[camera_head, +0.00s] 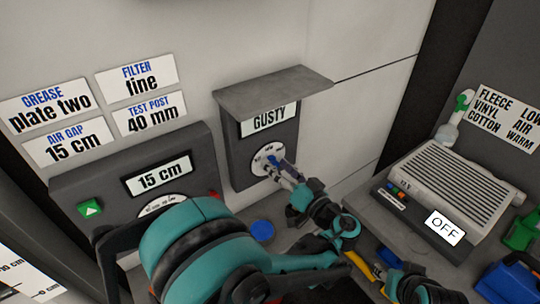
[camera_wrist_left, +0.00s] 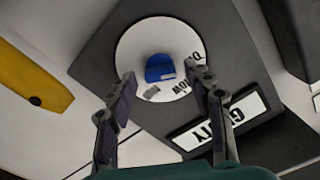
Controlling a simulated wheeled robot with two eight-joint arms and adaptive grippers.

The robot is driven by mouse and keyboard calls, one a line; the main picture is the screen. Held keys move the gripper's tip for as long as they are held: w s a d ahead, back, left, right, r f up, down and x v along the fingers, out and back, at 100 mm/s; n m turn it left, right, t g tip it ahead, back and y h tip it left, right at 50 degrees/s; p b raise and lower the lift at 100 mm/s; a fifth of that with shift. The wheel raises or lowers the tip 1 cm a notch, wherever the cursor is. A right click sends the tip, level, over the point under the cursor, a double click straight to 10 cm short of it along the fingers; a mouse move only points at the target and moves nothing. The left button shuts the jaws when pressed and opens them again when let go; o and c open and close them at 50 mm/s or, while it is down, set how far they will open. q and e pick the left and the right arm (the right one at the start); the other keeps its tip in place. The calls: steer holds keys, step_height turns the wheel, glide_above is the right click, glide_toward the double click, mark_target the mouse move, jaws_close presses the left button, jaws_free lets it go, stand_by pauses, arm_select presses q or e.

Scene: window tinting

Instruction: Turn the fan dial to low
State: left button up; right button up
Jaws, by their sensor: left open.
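The fan dial (camera_head: 268,158) is a round white plate on a dark grey box (camera_head: 243,160) labelled GUSTY, under a small grey hood. In the left wrist view the dial (camera_wrist_left: 135,50) has a blue knob (camera_wrist_left: 160,68) at its middle, with partly hidden lettering that seems to include "LOW". My left gripper (camera_head: 280,167) is at the dial in the head view. In the wrist view its open fingers (camera_wrist_left: 160,76) stand either side of the knob; I cannot tell if they touch it. A teal part of my right arm shows at the bottom right; its fingers are unclear.
A grey vented unit (camera_head: 460,185) at the right has a display reading OFF (camera_head: 445,228). A panel (camera_head: 140,180) reading 15 cm stands left of the fan box. A blue disc (camera_head: 262,230) lies below the fan box. A spray bottle (camera_head: 450,125) stands behind the vented unit.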

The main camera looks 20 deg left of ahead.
arm_select(q)
steer(key=shift+w+a, duration=0.15)
steer(key=shift+a, duration=0.05)
steer(key=shift+d, duration=0.1)
steer(key=shift+s+d+r, duration=0.1)
steer(key=shift+s, duration=0.1)
steer(key=shift+c, duration=0.9)
steer(key=c, duration=1)
steer(key=shift+m, duration=0.3)
steer(key=m, duration=0.5)
steer(key=shift+w+m+b, duration=0.15)
steer(key=shift+m+b, duration=0.15)
steer(key=shift+b, duration=0.05)
steer(key=m, duration=0.5)
steer(key=shift+f, duration=0.2)
steer(key=shift+m, duration=0.4)
